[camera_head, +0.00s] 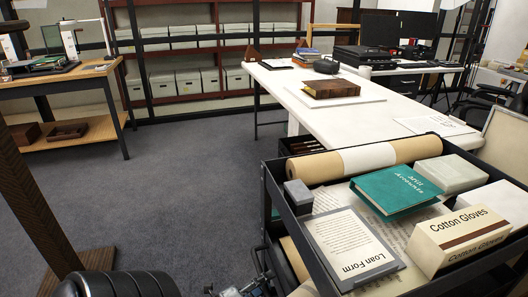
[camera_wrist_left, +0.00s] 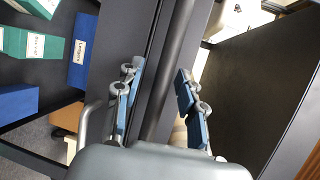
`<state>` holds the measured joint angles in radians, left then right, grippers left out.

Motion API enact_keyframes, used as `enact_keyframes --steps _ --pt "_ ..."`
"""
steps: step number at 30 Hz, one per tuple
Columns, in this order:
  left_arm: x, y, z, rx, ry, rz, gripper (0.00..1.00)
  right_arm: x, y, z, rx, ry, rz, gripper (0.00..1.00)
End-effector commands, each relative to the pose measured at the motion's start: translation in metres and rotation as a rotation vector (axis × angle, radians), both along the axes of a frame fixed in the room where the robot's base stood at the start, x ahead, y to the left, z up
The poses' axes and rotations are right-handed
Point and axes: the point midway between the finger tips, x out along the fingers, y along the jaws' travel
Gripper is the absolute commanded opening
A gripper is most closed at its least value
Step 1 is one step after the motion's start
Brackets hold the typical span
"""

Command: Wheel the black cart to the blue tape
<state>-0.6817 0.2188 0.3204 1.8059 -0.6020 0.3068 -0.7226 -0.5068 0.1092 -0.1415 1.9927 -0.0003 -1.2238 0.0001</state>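The black cart (camera_head: 272,200) stands at the lower right of the head view, its top tray loaded. My left gripper (camera_head: 250,286) is low at the cart's near left side, partly cut off by the frame. In the left wrist view its two blue-padded fingers (camera_wrist_left: 160,98) are spread apart, with a dark bar (camera_wrist_left: 181,35), apparently the cart's handle, running between them. A gap shows between the bar and the left finger; contact with the right finger cannot be told. My right gripper is out of view. No blue tape is visible.
The tray holds a teal book (camera_head: 394,190), a Cotton Gloves box (camera_head: 462,238), a Loan Form (camera_head: 350,246) and a brown roll (camera_head: 310,168). A long white table (camera_head: 408,96) stands beyond the cart. A wooden bench (camera_head: 88,75) is at left. Grey carpet (camera_head: 180,180) is clear between.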

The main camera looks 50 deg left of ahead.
Motion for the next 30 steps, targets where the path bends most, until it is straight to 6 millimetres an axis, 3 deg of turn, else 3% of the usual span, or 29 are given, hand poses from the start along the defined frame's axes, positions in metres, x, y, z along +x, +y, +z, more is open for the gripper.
enact_keyframes --steps 10,24,30 --pt "-0.009 -0.001 0.002 -0.001 0.000 0.000 0.39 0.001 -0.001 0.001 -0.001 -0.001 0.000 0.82" --pt "-0.099 -0.001 0.018 0.000 0.002 0.002 0.39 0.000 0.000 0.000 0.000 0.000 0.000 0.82" --pt "-0.116 -0.001 0.022 0.000 -0.001 0.000 0.39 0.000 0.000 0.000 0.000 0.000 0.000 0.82"
